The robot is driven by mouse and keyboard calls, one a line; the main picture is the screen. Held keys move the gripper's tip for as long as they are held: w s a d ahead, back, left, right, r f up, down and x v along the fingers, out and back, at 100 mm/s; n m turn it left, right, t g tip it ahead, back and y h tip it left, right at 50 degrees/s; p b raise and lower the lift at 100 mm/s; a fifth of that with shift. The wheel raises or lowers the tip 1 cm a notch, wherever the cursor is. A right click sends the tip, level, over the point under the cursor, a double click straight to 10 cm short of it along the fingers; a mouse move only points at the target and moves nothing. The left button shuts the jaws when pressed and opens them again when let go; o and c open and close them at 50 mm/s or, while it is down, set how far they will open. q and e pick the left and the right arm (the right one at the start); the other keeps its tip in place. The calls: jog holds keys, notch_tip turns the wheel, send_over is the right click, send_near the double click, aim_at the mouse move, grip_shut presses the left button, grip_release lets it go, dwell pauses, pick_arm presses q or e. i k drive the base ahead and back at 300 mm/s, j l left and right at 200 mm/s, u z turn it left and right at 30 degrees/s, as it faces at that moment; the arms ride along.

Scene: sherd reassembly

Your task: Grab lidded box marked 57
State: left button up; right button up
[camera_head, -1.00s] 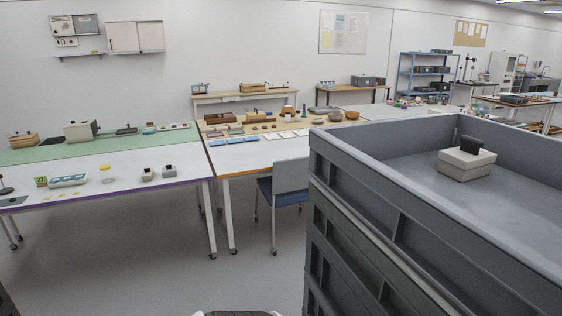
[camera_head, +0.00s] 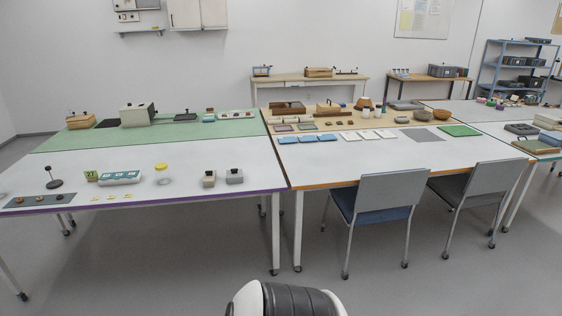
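No box with a readable 57 shows in the head view. Two small grey boxes with dark tops, a left one (camera_head: 209,179) and a right one (camera_head: 234,177), stand side by side near the front edge of the white table. A larger pale box (camera_head: 138,114) with a dark knob stands on the green mat at the back. A small green block (camera_head: 91,176) bears a mark too small to read. Neither of my grippers is in view.
The white table (camera_head: 120,203) with a purple edge spans the left. A second table (camera_head: 330,180) with an orange edge adjoins it, with two chairs, one blue-seated (camera_head: 382,205) and one grey (camera_head: 476,195), in front. The grey floor (camera_head: 180,270) before the left table is clear.

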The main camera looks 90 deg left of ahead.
aim_at(209, 180)
jog(key=k+j+u, duration=0.25)
jog(key=j, duration=0.8)
jog(key=i+j+u, duration=0.2)
jog(key=j, duration=0.85)
jog(key=k+j+u, duration=0.1)
jog(key=u, duration=2.65)
jog(key=i+l, duration=0.65)
jog(key=l+u, duration=0.05)
